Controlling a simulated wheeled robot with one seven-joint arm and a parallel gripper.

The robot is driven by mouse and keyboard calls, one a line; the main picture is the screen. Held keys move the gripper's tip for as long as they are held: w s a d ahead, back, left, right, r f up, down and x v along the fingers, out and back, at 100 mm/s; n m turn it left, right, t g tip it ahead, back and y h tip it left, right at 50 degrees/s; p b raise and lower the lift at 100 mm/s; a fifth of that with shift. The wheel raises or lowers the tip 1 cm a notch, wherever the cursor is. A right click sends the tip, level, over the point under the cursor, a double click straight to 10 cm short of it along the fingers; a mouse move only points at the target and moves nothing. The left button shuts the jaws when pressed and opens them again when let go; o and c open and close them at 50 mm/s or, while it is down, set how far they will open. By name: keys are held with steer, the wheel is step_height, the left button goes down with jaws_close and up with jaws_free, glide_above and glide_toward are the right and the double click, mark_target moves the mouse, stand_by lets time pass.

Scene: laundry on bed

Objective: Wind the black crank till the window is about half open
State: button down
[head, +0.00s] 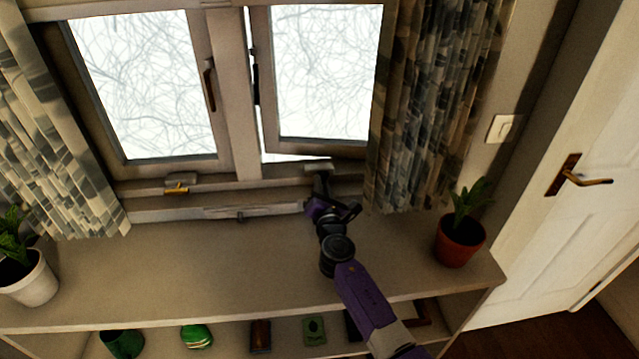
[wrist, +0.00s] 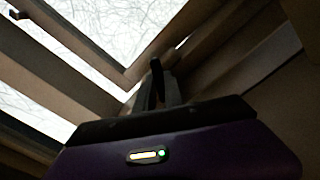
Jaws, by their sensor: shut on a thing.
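The window has two panes. The right pane (head: 322,70) stands a little open, with a bright gap along its left and lower edges; the left pane (head: 135,80) looks closed. My gripper (head: 320,188) reaches up to the sill below the right pane. In the wrist view, my gripper (wrist: 165,97) is shut on the black crank (wrist: 156,68), whose dark end sticks up beyond the fingers. The crank's lower part is hidden by the fingers. In the head view my gripper and arm mostly hide the crank, and a pale housing (head: 318,165) shows just above.
A brass-coloured handle (head: 178,183) sits on the sill under the left pane. The right curtain (head: 430,100) hangs close beside my gripper. A red potted plant (head: 460,240) stands at the shelf's right end, a white pot (head: 28,280) at its left. The shelf top (head: 200,260) between is clear.

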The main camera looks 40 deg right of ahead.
steer(key=n+p, duration=0.1)
steer(key=n, duration=0.5)
steer(key=shift+a+f+p, duration=0.1)
steer(key=shift+p, duration=0.3)
steer(key=shift+n, duration=0.3)
steer(key=c, duration=1.4)
jaws_free()
steer(key=shift+c, duration=0.2)
steer(key=shift+p+v, duration=0.5)
steer(key=shift+v, duration=3.35)
